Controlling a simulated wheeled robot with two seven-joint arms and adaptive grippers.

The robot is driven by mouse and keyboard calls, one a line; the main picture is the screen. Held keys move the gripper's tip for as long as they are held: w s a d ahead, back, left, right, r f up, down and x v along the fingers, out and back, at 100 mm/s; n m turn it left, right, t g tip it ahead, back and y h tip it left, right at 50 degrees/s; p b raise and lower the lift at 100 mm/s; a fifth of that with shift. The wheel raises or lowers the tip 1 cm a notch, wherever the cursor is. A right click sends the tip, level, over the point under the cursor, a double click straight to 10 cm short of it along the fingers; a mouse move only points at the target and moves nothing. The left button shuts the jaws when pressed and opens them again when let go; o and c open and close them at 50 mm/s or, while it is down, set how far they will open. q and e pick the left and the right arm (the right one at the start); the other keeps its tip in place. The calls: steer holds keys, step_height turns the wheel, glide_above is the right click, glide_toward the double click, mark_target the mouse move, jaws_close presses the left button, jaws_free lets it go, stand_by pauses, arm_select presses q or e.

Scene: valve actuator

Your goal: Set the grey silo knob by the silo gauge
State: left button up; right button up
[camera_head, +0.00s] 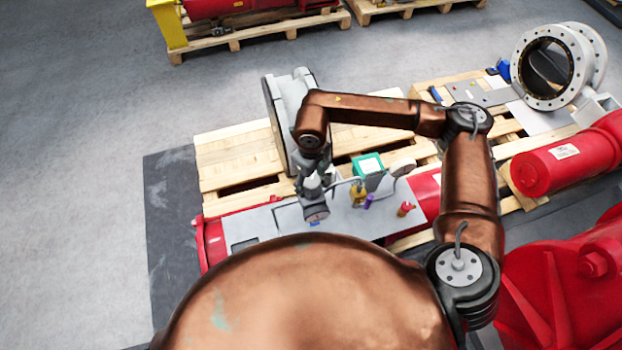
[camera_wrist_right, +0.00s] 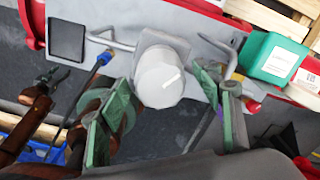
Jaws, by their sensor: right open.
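The grey knob (camera_wrist_right: 163,80), round with a white pointer line on its face, sits on a grey bracket plate in the right wrist view. The pointer slants up to the right in that picture. My right gripper (camera_wrist_right: 165,100) is open, with one green-padded finger on each side of the knob and visible gaps between. In the head view my right gripper (camera_head: 312,186) hangs over the grey panel (camera_head: 258,226); I cannot clearly tell the knob from it there. I cannot identify the silo gauge for certain; a dark square window (camera_wrist_right: 67,40) shows on the panel.
A green box (camera_head: 367,166) stands right of my gripper, with yellow, purple and red fittings near it. A grey upright housing (camera_head: 290,100) stands behind the panel. Bent metal handles (camera_wrist_right: 110,38) flank the knob. Wooden pallets and red cylinders (camera_head: 570,155) lie right.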

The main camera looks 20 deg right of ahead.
steer(key=c, duration=1.2)
steer(key=shift+o, duration=0.2)
steer(key=shift+f+n+b, duration=0.2)
steer(key=shift+n+b, duration=0.2)
steer(key=shift+b, duration=0.3)
steer(key=n+b, duration=0.5)
steer(key=b, duration=0.2)
steer(key=shift+f, duration=0.1)
arm_select(q)
step_height(320, 180, down, 11)
steer(key=s+b, duration=0.1)
steer(key=b, duration=0.1)
steer(key=shift+r, duration=0.15)
arm_select(e)
steer(key=shift+r+n, duration=0.2)
steer(key=shift+n, duration=1)
arm_select(q)
steer(key=shift+s, duration=0.1)
